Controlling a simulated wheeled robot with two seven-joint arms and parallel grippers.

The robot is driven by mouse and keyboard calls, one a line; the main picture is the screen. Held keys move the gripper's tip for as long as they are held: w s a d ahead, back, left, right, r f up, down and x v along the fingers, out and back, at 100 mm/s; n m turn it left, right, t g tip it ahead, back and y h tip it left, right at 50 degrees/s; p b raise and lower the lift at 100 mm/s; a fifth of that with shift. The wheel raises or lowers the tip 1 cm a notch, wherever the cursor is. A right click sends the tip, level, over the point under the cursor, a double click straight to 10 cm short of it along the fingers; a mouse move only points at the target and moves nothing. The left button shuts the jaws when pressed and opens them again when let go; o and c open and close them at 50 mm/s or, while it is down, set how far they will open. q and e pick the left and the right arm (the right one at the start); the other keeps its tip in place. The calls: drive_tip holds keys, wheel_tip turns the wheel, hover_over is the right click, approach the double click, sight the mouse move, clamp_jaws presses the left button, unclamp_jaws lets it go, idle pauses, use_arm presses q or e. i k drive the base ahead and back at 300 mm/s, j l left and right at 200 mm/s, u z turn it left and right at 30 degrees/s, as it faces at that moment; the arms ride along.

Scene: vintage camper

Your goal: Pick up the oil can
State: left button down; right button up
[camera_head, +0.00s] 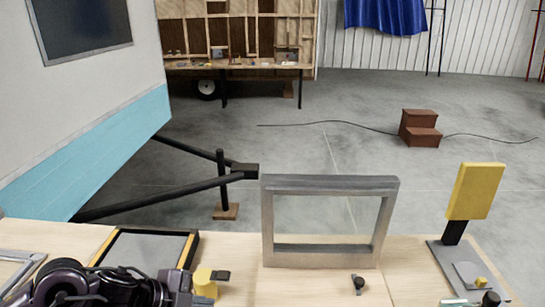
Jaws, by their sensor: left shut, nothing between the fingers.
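I cannot make out a thing that is clearly the oil can. My left gripper (183,286) is at the bottom left, low over the workbench (240,255), at the end of my dark arm. It is shut and holds nothing. A small yellow object (204,282) with a dark part on its right side is just right of the gripper; I cannot tell whether they touch. My left arm hides part of the bench's front left. My right gripper is not in view.
A grey upright frame (330,182) stands mid-bench, with a small dark part (358,283) before it. A yellow panel (475,190) on a stand is at the right, with small items near its base. A dark tray (117,234) lies left. Some bare bench is between.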

sight(204, 278)
drive_tip(key=k, duration=1.05)
